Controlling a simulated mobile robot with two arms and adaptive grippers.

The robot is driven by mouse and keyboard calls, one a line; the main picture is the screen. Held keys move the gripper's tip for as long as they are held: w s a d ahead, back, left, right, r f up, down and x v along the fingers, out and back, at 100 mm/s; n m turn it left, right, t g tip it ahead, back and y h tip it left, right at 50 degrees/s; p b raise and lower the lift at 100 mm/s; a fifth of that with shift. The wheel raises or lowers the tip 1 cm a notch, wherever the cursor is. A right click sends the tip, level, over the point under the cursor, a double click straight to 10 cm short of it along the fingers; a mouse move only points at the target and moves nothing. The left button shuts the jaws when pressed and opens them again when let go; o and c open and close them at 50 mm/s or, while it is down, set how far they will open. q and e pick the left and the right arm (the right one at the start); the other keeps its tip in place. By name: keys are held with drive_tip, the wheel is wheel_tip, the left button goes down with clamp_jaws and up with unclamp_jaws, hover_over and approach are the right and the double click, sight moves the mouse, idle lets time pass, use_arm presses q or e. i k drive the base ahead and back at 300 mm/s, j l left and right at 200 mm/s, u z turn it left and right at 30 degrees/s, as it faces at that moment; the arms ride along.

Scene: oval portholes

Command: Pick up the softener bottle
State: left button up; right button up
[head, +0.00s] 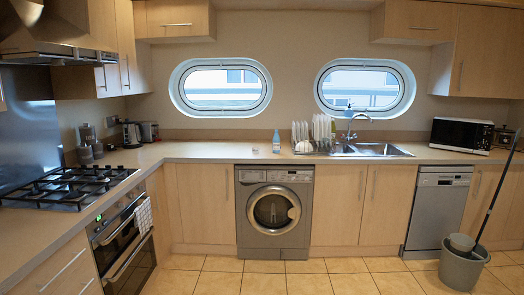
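A small light-blue bottle (276,142), which looks like the softener bottle, stands upright on the countertop above the washing machine (274,212). It is small in the head view, and I cannot read a label. A small pale item (255,150) lies just left of it. Neither of my grippers is in view.
A dish rack with plates (318,131) and the sink (370,150) are right of the bottle. A grey mop bucket (463,264) stands at the right on open tiled floor (310,280).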

sight(276, 139)
drive_tip(key=i+j+u, duration=0.1)
drive_tip(key=i+u, duration=0.35)
drive_tip(key=i, duration=1.9)
drive_tip(key=i+j+z, duration=0.15)
drive_tip(key=i, duration=1.2)
